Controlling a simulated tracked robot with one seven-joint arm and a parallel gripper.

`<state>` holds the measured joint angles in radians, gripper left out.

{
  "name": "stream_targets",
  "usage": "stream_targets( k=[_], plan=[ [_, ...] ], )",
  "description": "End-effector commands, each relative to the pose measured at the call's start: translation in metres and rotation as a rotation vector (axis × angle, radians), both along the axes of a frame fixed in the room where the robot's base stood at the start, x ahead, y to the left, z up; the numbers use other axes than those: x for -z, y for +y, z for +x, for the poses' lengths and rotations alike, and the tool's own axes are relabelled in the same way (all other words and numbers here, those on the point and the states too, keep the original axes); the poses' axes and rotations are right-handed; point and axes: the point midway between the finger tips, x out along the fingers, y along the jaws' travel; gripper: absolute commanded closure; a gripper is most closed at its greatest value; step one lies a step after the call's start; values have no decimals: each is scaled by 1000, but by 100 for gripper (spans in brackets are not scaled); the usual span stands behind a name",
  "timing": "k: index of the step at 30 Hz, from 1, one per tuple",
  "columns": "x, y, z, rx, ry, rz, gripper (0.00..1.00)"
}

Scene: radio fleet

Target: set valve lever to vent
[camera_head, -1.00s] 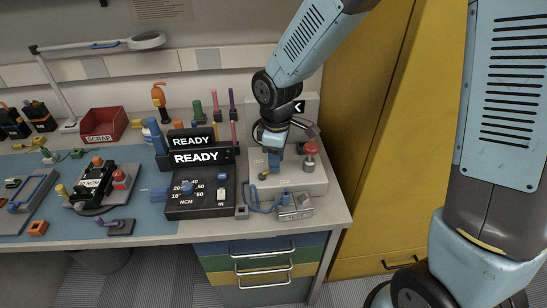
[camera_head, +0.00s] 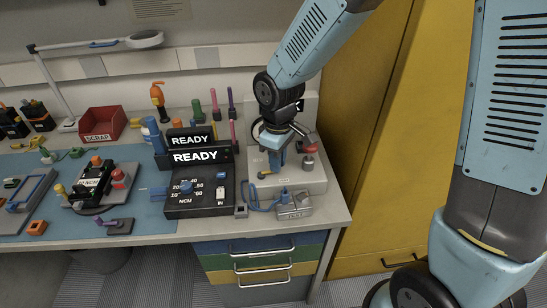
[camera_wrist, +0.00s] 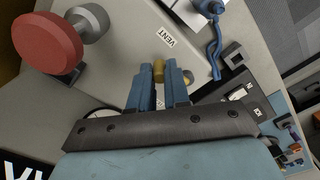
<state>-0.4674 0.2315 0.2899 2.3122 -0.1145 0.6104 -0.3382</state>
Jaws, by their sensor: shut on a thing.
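The valve unit is a pale grey block (camera_head: 312,184) at the right end of the bench, with a red knob (camera_wrist: 47,45) on a grey stem. My gripper (camera_head: 272,168) points down over the block. In the wrist view its blue fingers (camera_wrist: 162,80) are shut on a small yellow piece, the valve lever (camera_wrist: 158,68). A white VENT label (camera_wrist: 167,38) lies on the block just beyond the fingertips.
A grey device (camera_head: 295,206) with a blue cable sits at the block's front edge. A black box (camera_head: 200,205) and READY signs (camera_head: 200,156) stand to the left. A yellow cabinet (camera_head: 375,140) rises close on the right.

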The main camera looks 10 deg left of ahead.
Motion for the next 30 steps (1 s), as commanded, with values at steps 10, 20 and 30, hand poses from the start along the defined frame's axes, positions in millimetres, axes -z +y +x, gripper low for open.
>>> stream_targets(
  k=[10,20,30],
  plan=[
    [0,-2,-8,173,1,0,100],
    [0,-2,-9,175,2,-2,79],
    [0,-2,-8,175,0,-1,58]
  ],
)
